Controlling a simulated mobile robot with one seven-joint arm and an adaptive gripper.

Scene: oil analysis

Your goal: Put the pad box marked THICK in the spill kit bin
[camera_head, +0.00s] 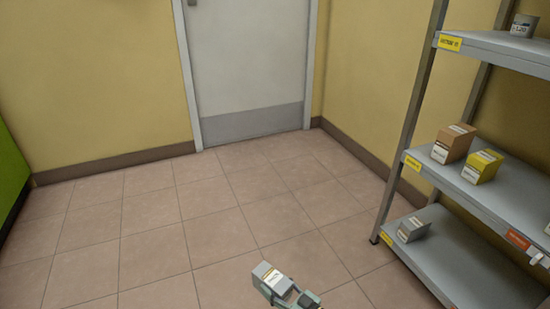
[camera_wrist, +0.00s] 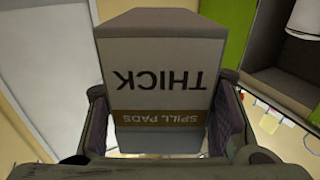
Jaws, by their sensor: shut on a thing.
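The pad box (camera_wrist: 160,80) fills the middle of the wrist view. It is a pale grey box with a brown band, and its print, upside down here, reads THICK and SPILL PADS. My gripper (camera_wrist: 165,125) has a dark finger pressed on each side of it. In the head view the same box (camera_head: 271,276) shows whitish at the bottom middle, held in my gripper (camera_head: 283,289) above the tiled floor. The spill kit bin is not recognisable in either view.
A grey metal shelf unit (camera_head: 480,50) stands at the right. Its middle shelf holds a brown box (camera_head: 453,143) and a yellow box (camera_head: 482,167); a grey box (camera_head: 413,229) sits on the bottom shelf. The floor (camera_head: 190,220) towards the door (camera_head: 247,65) is clear.

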